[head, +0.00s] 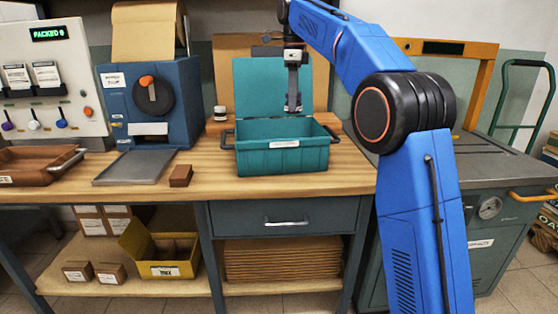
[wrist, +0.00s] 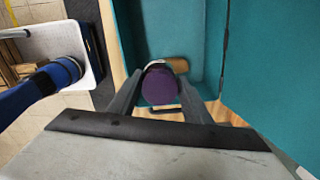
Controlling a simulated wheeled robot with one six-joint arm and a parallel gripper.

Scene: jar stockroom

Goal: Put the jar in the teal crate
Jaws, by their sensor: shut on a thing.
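The teal crate (head: 282,158) stands on the wooden bench with its lid raised at the back. My gripper (head: 292,104) points down over the crate opening, in front of the raised lid. In the wrist view, my gripper's two fingers are closed on the sides of a jar with a round purple top (wrist: 163,87). The jar's lower part is hidden beneath its top. Teal crate walls (wrist: 270,65) show in the wrist view. From the head view I cannot clearly tell how far the jar is above the crate floor.
A small white jar with a dark lid (head: 220,114) stands left of the crate. A brown block (head: 181,176) and a grey tray (head: 135,167) lie farther left, near a blue machine (head: 150,100). A brown tray (head: 35,165) is at the far left. Bare bench lies before the crate.

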